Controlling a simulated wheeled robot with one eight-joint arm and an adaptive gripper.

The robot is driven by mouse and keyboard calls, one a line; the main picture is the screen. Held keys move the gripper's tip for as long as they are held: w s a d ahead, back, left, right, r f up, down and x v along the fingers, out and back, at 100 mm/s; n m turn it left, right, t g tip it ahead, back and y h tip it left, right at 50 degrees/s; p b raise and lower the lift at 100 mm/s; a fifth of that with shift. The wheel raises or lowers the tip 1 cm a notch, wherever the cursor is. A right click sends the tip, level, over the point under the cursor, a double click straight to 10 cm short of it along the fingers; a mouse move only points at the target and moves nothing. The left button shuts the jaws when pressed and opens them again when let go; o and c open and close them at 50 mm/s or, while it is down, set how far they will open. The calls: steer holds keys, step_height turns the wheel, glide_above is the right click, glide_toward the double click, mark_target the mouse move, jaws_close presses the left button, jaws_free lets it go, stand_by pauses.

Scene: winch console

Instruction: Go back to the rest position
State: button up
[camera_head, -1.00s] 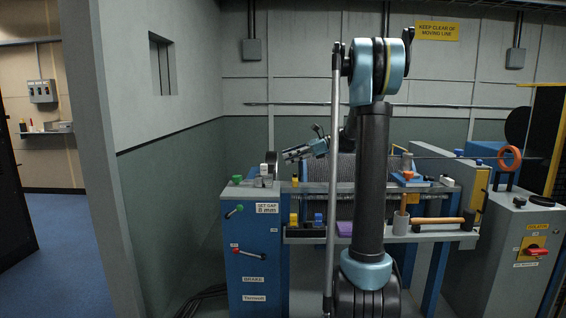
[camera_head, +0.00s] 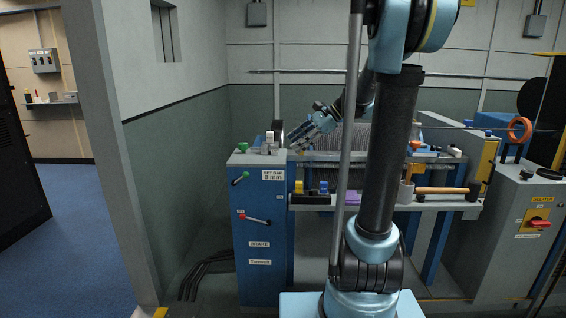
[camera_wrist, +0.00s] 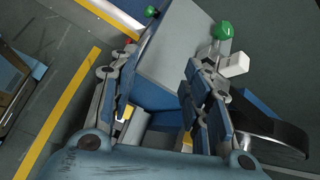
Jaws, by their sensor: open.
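My gripper (camera_head: 308,132) is in the head view above and beside the top of the blue brake cabinet (camera_head: 262,228), near its back right, pointing down and left. Its jaws are spread. In the wrist view my gripper (camera_wrist: 160,72) shows its two fingers well apart, with nothing held between them. The cabinet's grey top (camera_wrist: 178,45) lies beyond and between the fingers. Whether any finger touches something cannot be told. My upper arm stands in front of the middle of the console and hides part of it.
A green knob (camera_wrist: 222,30) and a white block (camera_wrist: 235,65) lie close to the right finger. A shelf (camera_head: 400,205) holds a hammer (camera_head: 447,190) and a mug (camera_head: 405,192). A grey isolator cabinet (camera_head: 515,235) stands at right. Blue floor (camera_head: 90,240) at left is clear.

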steer(key=s+d+f+n+h, duration=0.3)
steer(key=s+f, duration=0.3)
steer(key=s, duration=0.3)
steer(key=s+d+f+n+t+h, duration=0.1)
steer(key=s+d+f+n+h, duration=0.2)
steer(key=s+d+f+n, duration=0.3)
steer(key=s+d+f+n+h, duration=0.4)
steer(key=s+f, duration=0.4)
steer(key=s, duration=0.5)
steer(key=shift+s+d+f+n, duration=0.15)
steer(key=shift+s+n, duration=0.05)
steer(key=shift+n, duration=0.4)
steer(key=shift+w+f, duration=0.2)
steer(key=shift+w, duration=0.25)
